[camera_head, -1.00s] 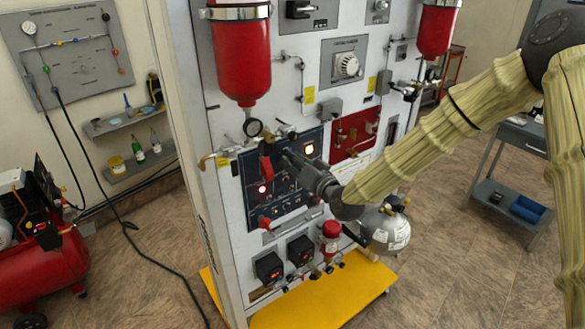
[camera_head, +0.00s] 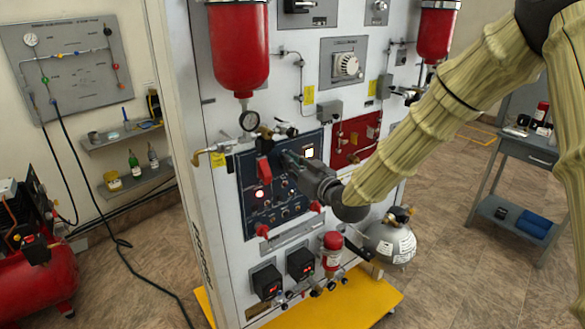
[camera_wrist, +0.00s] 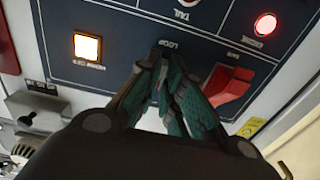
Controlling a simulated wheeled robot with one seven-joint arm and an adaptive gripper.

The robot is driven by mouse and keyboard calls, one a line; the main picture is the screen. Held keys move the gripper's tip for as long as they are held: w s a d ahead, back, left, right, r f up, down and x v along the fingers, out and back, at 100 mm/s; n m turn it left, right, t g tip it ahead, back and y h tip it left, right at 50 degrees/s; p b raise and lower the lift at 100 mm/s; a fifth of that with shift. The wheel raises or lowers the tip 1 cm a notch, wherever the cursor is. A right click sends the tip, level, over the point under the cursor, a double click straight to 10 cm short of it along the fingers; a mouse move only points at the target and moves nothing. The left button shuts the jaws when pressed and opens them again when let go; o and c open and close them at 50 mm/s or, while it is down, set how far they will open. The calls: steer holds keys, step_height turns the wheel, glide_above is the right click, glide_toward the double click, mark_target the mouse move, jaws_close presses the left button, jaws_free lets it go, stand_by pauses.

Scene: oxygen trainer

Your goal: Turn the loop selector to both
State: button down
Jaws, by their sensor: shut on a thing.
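The dark blue control panel (camera_head: 262,212) is on the front of the white trainer cabinet. My gripper (camera_head: 287,160) reaches its upper part from the right. In the wrist view, my gripper's green fingertips (camera_wrist: 172,58) are closed together at the panel face, just below an upside-down label that appears to read LOOP. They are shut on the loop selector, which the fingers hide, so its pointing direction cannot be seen. A red switch (camera_wrist: 228,85) sits close to the right of the fingers, and a lit square lamp (camera_wrist: 88,47) is to their left.
A red guarded switch (camera_head: 264,169) is just left of my gripper. A brass valve and gauge (camera_head: 249,121) hang above the panel under a red cylinder (camera_head: 238,48). A red panel (camera_head: 352,138) is to the right. A yellow base (camera_head: 345,303) juts out below.

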steer(key=shift+w+r, duration=0.1)
steer(key=shift+r, duration=0.1)
steer(key=c, duration=1.6)
jaws_free()
steer(key=shift+o, duration=0.2)
steer(key=shift+f, duration=0.1)
steer(key=shift+a, duration=0.1)
steer(key=v, duration=1.2)
steer(key=shift+f, duration=0.1)
